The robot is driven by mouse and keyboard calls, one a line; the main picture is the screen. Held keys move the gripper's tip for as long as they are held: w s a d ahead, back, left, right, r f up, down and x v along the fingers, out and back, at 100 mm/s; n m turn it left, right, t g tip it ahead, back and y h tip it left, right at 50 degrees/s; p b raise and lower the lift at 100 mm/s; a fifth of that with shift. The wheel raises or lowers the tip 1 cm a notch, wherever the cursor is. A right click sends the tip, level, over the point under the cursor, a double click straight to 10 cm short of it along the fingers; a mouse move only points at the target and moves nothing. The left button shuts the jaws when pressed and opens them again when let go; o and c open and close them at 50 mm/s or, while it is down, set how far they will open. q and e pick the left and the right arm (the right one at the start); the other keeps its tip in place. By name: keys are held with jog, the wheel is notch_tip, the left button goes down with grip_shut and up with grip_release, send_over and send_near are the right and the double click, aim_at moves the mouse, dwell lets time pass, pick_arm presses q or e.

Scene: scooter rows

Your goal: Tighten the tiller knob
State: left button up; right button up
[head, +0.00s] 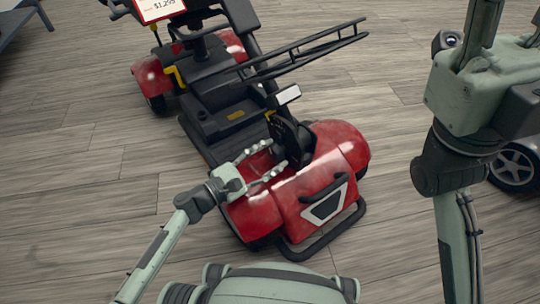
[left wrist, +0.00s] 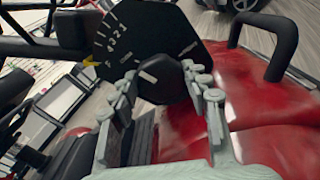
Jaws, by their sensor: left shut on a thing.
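The tiller knob (left wrist: 157,78) is a round black knob with a white mark, in the middle of the left wrist view. It sits on a dark dial panel (left wrist: 120,40) with white numbers and tick marks. My left gripper (left wrist: 163,80) is shut on the knob, one finger on each side. In the head view my left gripper (head: 275,158) reaches in from the left to the black tiller parts at the front of the red scooter (head: 325,185); the knob itself cannot be made out there. My right arm shows at the right, but its gripper is out of view.
The scooter has a black front bumper (head: 325,238), a black basket-like rack (head: 310,48) and a price sign (head: 160,8). Another scooter's wheel (head: 515,167) shows at the right, partly behind my right arm. Wooden floor (head: 75,180) is clear at the left.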

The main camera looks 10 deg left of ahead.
pick_arm(q)
jog(key=shift+d+m, duration=0.1)
jog(key=shift+m, duration=0.2)
jog(key=o, duration=1.2)
jog(key=shift+c, duration=0.2)
jog(key=shift+s, duration=0.1)
jog(key=v, duration=1.2)
